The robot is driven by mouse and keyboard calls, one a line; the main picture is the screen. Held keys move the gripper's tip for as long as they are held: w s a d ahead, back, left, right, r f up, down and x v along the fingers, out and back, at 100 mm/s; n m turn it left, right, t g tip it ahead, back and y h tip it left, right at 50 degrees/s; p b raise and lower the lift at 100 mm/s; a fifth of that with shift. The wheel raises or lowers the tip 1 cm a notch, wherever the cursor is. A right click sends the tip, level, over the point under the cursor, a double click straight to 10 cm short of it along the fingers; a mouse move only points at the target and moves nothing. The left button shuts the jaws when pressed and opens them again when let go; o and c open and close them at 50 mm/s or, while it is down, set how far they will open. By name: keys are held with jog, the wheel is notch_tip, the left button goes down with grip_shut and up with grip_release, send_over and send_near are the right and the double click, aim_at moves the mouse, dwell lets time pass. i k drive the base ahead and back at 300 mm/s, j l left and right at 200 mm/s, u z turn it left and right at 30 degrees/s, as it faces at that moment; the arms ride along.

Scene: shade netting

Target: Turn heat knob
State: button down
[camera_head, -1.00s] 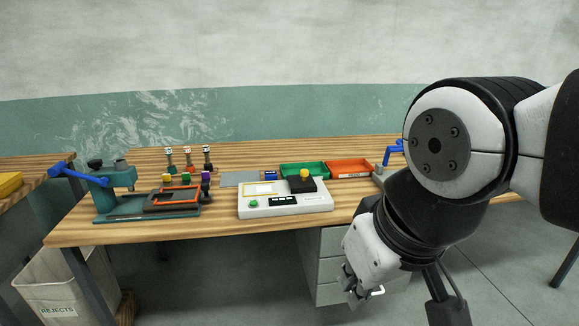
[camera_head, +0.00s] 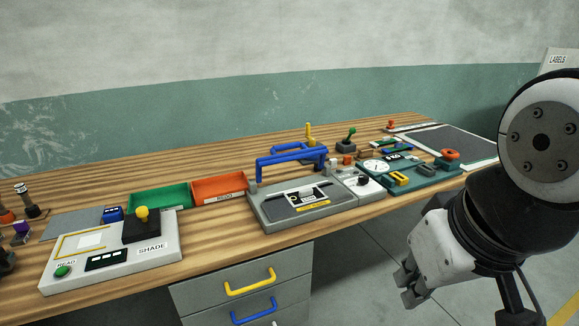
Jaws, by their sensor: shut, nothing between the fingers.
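I cannot read the box's markings, so I cannot be sure that this is the heat knob. My gripper (camera_head: 407,288) hangs below the bench top in front of its edge, right of and lower than the knob. It is shut and empty, and it touches nothing.
A teal unit (camera_head: 425,180) with a white gauge stands right of the control box. Left are an orange tray (camera_head: 219,190), a green tray (camera_head: 160,197) and a white reader (camera_head: 75,270). Drawers (camera_head: 245,295) stand under the bench. Floor is free below my gripper.

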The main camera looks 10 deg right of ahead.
aim_at(363, 179)
jog(key=i+j, duration=0.1)
jog(key=i, duration=0.25)
jog(key=i+j+z, duration=0.1)
jog(key=i, duration=0.3)
jog(key=i+j, duration=0.15)
jog(key=i, duration=0.2)
jog(key=z, duration=0.05)
